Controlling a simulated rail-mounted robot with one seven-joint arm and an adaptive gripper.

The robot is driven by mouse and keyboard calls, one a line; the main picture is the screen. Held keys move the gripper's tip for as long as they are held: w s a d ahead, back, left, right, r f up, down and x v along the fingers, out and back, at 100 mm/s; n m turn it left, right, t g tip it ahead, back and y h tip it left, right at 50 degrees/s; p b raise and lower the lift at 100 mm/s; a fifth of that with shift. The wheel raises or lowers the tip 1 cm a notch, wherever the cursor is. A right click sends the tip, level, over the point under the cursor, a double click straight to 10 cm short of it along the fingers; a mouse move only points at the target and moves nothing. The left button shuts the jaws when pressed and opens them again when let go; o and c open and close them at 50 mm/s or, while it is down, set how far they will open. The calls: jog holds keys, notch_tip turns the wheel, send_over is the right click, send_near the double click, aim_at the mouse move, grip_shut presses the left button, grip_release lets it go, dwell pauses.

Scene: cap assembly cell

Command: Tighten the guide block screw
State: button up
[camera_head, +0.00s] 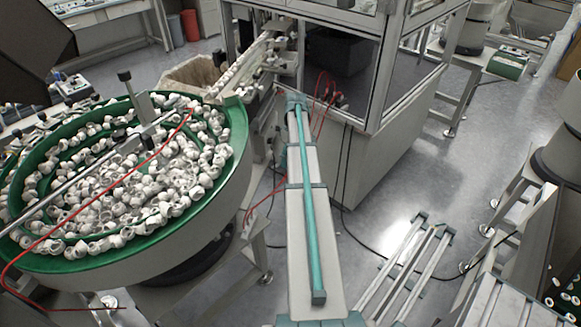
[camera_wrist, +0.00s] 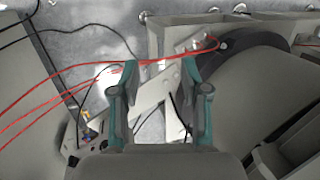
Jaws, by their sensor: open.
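My gripper (camera_wrist: 159,64) is open in the wrist view, with two teal fingers apart and nothing held between them. A pale metal bracket (camera_wrist: 152,97) lies beyond and between the fingers; I cannot tell whether they touch it. The guide block screw cannot be told apart for certain in either view. In the head view, a feed track (camera_head: 238,66) runs from the bowl towards the glazed machine, with small metal guide parts (camera_head: 282,62) beside it. These are too small to tell which is the guide block.
A green-rimmed bowl (camera_head: 240,150) full of white caps (camera_head: 135,185) stands at left. A glazed cabinet (camera_head: 365,160) stands behind the track. Red tubes (camera_wrist: 60,75) pass by the left finger in the wrist view. A dark curved part (camera_wrist: 235,40) lies beyond the right finger.

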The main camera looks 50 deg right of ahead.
jog(key=shift+s+a+f+m, duration=0.15)
jog(key=shift+s+f, duration=0.15)
jog(key=shift+f, duration=0.25)
jog(key=shift+s+a+f+m, duration=0.15)
jog(key=shift+s+f, duration=0.15)
jog(key=shift+f, duration=0.25)
jog(key=n+t+b, duration=0.2)
jog(key=n+t, duration=0.3)
jog(key=n, duration=0.2)
send_near(251, 88)
notch_tip(251, 88, up, 3)
jog(key=shift+n, duration=0.7)
jog(key=p+x, duration=0.1)
jog(key=x, duration=0.2)
jog(key=p+x, duration=0.1)
jog(key=x, duration=0.3)
jog(key=d+p+x, duration=0.1)
jog(key=x, duration=0.3)
jog(key=shift+s+f, duration=0.3)
grip_shut()
